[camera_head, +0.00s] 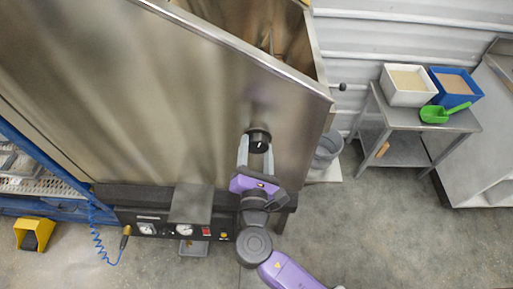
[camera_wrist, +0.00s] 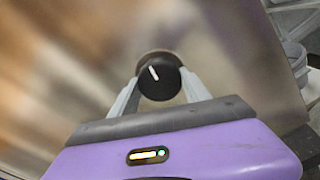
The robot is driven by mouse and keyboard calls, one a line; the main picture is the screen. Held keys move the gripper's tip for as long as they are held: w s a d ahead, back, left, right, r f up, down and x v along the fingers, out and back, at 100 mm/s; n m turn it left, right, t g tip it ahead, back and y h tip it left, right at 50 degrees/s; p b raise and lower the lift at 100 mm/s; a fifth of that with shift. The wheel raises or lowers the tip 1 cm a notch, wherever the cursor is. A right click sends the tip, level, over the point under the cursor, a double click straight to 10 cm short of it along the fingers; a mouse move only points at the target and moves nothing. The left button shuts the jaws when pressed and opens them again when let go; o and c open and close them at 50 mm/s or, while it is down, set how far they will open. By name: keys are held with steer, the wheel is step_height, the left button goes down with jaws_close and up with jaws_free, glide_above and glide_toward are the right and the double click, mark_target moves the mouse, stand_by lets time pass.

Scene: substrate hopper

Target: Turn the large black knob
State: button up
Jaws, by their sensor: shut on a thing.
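The large black knob (camera_head: 259,140) is on the steel hopper's front face, above the control panel. In the wrist view the knob (camera_wrist: 159,78) is round and black, with a white pointer line tilted to the upper left. My gripper (camera_head: 256,150) reaches up to it from below, with one grey finger on each side. In the wrist view my gripper (camera_wrist: 157,88) has its fingers against the knob's left and right sides. The fingertips are partly hidden behind the knob's edge.
The steel hopper (camera_head: 150,90) fills the left and middle. A black control panel (camera_head: 150,225) with gauges lies below it. A yellow foot pedal (camera_head: 35,234) is at lower left. A grey side table (camera_head: 425,118) holds a white bin (camera_head: 408,97), a blue bin (camera_head: 438,78) and a green scoop (camera_head: 436,116).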

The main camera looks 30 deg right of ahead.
steer(key=shift+m+b, duration=0.35)
steer(key=shift+m, duration=0.05)
steer(key=m+b, duration=0.3)
steer(key=shift+f, duration=0.2)
steer(key=m+b, duration=0.5)
steer(key=m, duration=0.1)
steer(key=m+b, duration=0.5)
steer(key=shift+r+m+b, duration=0.2)
steer(key=shift+m+b, duration=1.45)
steer(key=shift+m, duration=0.25)
steer(key=o, duration=1.4)
steer(key=shift+r, duration=0.1)
